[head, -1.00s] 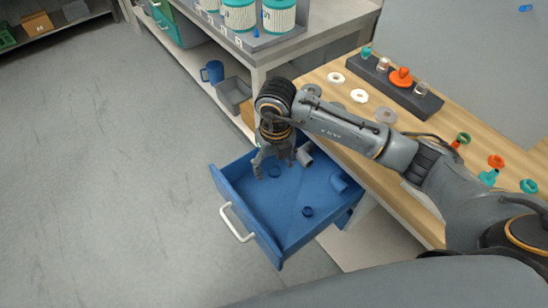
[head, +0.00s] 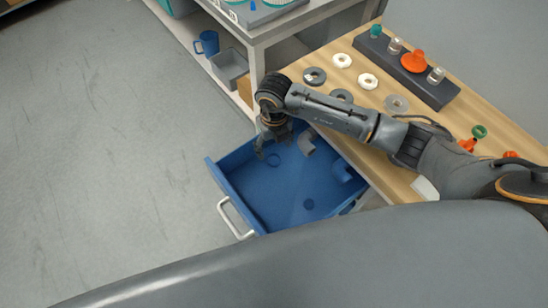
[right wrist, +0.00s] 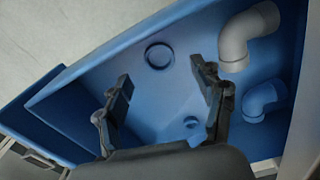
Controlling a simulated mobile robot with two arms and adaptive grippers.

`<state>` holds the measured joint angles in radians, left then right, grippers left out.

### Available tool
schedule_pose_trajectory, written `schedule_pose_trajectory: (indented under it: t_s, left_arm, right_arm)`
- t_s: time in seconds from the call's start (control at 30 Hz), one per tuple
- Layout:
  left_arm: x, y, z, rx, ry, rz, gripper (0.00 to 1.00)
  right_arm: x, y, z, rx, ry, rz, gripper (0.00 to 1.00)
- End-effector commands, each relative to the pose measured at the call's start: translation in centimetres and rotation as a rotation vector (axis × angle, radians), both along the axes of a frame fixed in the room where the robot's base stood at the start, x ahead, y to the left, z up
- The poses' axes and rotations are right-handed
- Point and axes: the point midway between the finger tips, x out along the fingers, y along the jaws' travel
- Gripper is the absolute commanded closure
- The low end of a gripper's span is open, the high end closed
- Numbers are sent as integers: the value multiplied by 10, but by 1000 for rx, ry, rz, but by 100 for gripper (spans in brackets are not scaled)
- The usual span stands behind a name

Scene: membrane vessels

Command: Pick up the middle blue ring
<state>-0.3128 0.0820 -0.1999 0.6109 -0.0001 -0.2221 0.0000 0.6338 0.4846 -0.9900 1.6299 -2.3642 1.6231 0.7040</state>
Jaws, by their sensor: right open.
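Which is the middle ring I cannot tell. In the right wrist view, my right gripper (right wrist: 160,70) is open and empty, with one blue ring (right wrist: 159,56) showing between and just beyond its fingertips, apart from both. My left gripper is out of view.
A grey pipe elbow (head: 306,142) and a blue elbow (head: 342,172) lie in the drawer, right of the gripper. The wooden bench (head: 318,87) with several flat rings and a dark rack (head: 440,92) stands behind. The floor at left is clear.

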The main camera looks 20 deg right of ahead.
Motion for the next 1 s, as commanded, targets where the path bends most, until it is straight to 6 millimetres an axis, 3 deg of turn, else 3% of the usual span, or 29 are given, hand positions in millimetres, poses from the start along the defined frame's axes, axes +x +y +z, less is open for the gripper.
schedule_pose_trajectory:
  t_s: [0.23, 0.4, 0.63, 0.83, 1.0]
  left_arm:
    - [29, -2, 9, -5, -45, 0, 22]
    - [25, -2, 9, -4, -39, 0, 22]
    - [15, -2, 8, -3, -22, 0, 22]
    - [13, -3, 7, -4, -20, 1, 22]
    - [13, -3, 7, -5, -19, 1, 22]
  right_arm:
    - [-1, 2, -34, -1, 6, -1, 32]
    - [0, 2, -50, 0, 2, 0, 32]
    - [0, 2, -51, 0, 1, 0, 32]
    - [0, 2, -51, 0, 1, 0, 71]
    - [0, 2, -51, 0, 1, 0, 71]
